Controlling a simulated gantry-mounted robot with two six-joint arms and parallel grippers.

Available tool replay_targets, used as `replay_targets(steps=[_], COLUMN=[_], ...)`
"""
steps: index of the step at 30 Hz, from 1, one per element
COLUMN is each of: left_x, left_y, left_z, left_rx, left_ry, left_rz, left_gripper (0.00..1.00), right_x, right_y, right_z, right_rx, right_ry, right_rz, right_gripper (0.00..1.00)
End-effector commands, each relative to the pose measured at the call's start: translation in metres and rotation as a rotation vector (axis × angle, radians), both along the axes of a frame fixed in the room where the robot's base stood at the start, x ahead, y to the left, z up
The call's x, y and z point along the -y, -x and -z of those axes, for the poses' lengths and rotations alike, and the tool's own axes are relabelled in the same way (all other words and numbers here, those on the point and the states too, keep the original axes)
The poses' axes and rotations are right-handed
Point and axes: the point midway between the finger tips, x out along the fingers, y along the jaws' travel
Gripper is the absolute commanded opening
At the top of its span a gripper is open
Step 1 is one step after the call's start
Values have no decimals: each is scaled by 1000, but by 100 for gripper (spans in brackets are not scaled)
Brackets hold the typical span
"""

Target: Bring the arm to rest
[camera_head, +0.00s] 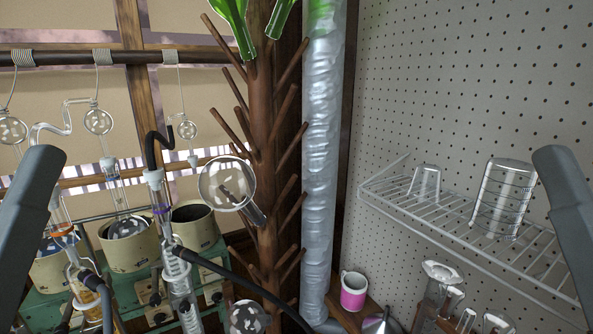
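A dark grey link of my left arm (30,205) rises along the left edge, in front of the glass rig. A matching dark grey link of my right arm (566,205) rises along the right edge, in front of the wire shelf. No gripper fingers show on either side, so I cannot see whether either gripper holds anything. Neither link can be seen touching anything.
Glassware with black hoses stands over heating mantles (195,228) at left. A wooden peg rack (262,110) holds a round flask (220,185) and green bottles (232,20). A silver duct (322,150), pink-and-white mug (353,291) and wire shelf (455,225) with glass vessels are nearby.

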Motion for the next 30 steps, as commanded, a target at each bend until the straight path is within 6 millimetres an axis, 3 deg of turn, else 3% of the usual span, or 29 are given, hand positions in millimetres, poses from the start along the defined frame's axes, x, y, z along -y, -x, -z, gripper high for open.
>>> replay_targets(steps=[1,6,9,13,19,23,26,30], left_x=[0,0,0,0,0,0,0,0], left_y=[0,0,-1,-1,-1,-1,-1,-1], left_z=[-52,-130,-162,-182,-178,-158,-125,-58], left_rx=[-1,-1,-2,-2,-2,-2,-2,-2], left_ry=[0,-1,-1,-1,-1,-1,-1,-1], left_rz=[0,-1,-1,-1,-1,-1,-1,-1], left_gripper=[61,61,61,61,61,61,61,61], right_x=[0,0,0,0,0,0,0,0], right_y=[0,0,0,0,0,0,0,0], right_z=[-52,-131,-163,-182,-178,-158,-125,-58], right_rx=[0,0,0,0,-1,-1,-1,-1], right_ry=[0,0,0,0,0,0,0,0], right_rz=[0,0,0,0,0,0,0,0], right_gripper=[50,50,50,50,50,50,50,50])
